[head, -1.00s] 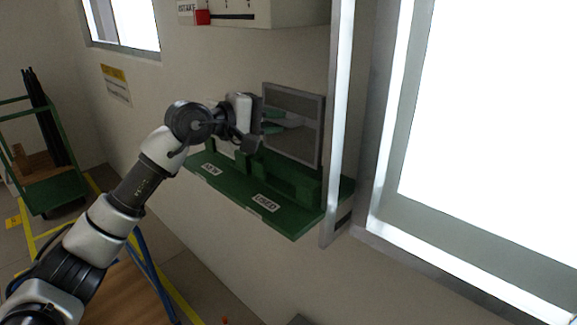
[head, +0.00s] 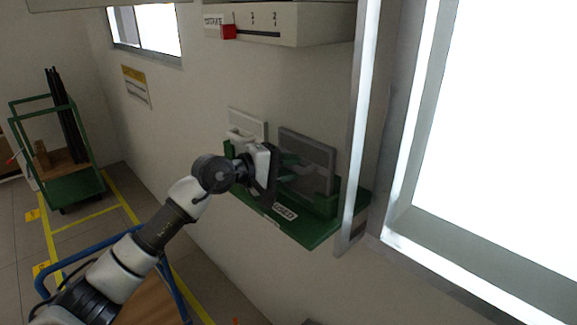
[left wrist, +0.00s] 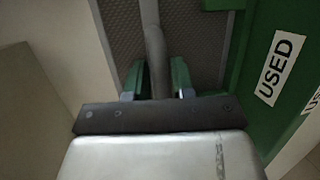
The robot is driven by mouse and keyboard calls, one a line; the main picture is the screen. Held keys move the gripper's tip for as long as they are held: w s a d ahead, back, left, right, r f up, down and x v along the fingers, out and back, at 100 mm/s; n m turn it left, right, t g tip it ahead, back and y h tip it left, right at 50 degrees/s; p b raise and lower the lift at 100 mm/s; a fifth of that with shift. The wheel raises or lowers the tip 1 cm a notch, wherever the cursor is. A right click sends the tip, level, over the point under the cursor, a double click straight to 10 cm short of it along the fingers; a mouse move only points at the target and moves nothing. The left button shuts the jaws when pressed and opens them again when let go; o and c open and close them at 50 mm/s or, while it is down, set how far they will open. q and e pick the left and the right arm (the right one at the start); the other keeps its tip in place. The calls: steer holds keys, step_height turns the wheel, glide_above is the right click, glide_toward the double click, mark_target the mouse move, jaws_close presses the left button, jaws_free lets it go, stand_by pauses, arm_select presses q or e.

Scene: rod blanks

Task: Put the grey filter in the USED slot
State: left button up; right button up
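The grey filter (head: 318,155) stands upright on the green shelf (head: 310,236), at the place marked with the USED label (head: 285,212). Its lower edge is hidden behind the green holder (head: 325,206). My left gripper (head: 290,166) is at the filter's front face. In the left wrist view the green-tipped fingers (left wrist: 157,80) lie on both sides of the filter's grey handle (left wrist: 154,35) and appear shut on it. The USED label also shows there (left wrist: 275,68), to the right. My right gripper is not in view.
A pale panel (head: 247,121) stands left of the grey filter, partly behind my arm. A metal post (head: 362,130) rises close to the shelf's right end. A green cart (head: 72,187) stands far left.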

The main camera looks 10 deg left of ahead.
arm_select(q)
steer(key=shift+o, duration=1.4)
steer(key=shift+r, duration=0.15)
steer(key=b+v, duration=0.5)
steer(key=v, duration=0.7)
